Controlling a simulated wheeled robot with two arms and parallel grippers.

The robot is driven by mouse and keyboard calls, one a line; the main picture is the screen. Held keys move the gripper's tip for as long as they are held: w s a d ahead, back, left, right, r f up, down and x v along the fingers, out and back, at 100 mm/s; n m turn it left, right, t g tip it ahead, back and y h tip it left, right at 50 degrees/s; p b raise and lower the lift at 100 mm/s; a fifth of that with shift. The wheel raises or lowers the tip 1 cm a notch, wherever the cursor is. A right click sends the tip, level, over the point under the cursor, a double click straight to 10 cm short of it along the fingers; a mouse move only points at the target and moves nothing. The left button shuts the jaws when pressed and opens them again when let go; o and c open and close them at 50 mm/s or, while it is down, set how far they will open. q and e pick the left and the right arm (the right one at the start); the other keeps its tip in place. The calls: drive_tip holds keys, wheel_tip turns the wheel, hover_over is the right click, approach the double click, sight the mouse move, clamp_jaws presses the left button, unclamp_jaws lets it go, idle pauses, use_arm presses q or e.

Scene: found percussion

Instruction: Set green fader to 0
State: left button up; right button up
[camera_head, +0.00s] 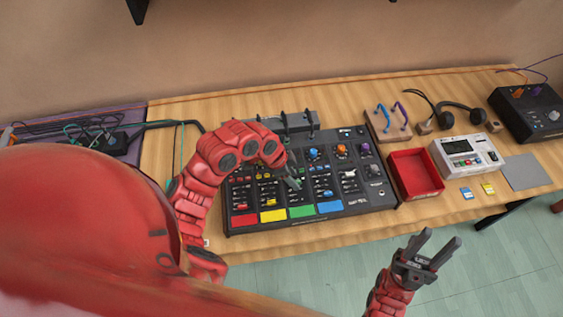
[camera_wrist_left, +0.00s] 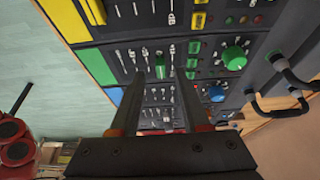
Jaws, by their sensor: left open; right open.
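The black mixer panel (camera_head: 352,208) lies on the wooden table with red, yellow, green and blue pads along its front edge. The green pad (camera_head: 301,211) also shows in the left wrist view (camera_wrist_left: 97,67). A green fader cap (camera_wrist_left: 160,66) shows in the left wrist view, between the fingertips of my left gripper (camera_wrist_left: 160,76). My left gripper (camera_head: 291,179) is open over the green column; I cannot tell whether it touches the cap. In the head view the gripper largely hides the cap. My right gripper (camera_head: 436,249) is open and empty, in front of the table.
A green knob (camera_wrist_left: 233,57) and a blue knob (camera_wrist_left: 215,94) sit beyond the faders. Black hooked bars (camera_wrist_left: 285,108) rise at the panel's back. A red tray (camera_head: 416,174) and a white device (camera_head: 466,155) stand to the right. Cables lie at the left.

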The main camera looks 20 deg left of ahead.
use_arm(q)
drive_tip(key=v, duration=1.6)
